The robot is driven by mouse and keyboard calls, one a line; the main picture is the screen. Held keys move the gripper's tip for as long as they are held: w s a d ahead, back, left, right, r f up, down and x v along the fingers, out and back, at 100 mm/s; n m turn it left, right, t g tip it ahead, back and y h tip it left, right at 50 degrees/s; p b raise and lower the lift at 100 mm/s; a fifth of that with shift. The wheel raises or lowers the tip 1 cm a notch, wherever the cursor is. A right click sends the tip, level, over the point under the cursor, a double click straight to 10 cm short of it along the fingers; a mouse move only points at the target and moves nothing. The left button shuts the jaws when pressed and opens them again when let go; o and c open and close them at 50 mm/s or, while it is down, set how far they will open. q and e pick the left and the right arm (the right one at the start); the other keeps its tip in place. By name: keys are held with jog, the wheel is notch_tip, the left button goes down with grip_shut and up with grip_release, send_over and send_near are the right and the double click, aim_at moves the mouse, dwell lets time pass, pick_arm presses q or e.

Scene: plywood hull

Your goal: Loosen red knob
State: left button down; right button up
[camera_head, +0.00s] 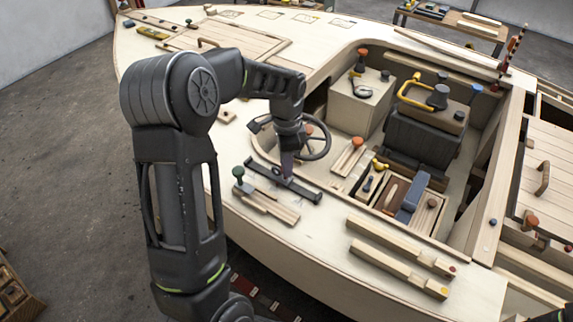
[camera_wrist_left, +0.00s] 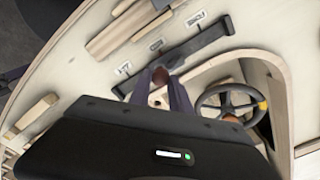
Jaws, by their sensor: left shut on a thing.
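My left gripper (camera_head: 287,172) points down at a black bar (camera_head: 262,180) on the pale deck, beside the cockpit opening. In the left wrist view, its two fingers (camera_wrist_left: 166,84) are closed around a small reddish-brown knob (camera_wrist_left: 160,75). The knob sits at the black bar (camera_wrist_left: 200,45), which has small printed labels beside it. In the head view the fingers hide the knob. My right gripper is out of view.
A dark steering wheel (camera_head: 316,140) stands just behind my left gripper. A green-topped knob on a wooden block (camera_head: 265,204) lies in front of it. Wooden rails (camera_head: 400,258) and an open cockpit with several colored knobs lie to the right.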

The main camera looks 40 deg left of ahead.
pick_arm(q)
jog(key=n+b, duration=0.1)
jog(key=n, duration=0.4)
jog(key=shift+n, duration=0.3)
jog(key=n, duration=0.5)
jog(key=shift+a, duration=0.1)
jog(key=n, duration=0.5)
jog(key=shift+n, duration=0.4)
jog(key=n, duration=0.5)
jog(key=shift+s+a+n, duration=0.1)
jog(key=shift+n, duration=0.3)
jog(key=shift+f, duration=0.1)
jog(key=c, duration=1.2)
grip_release()
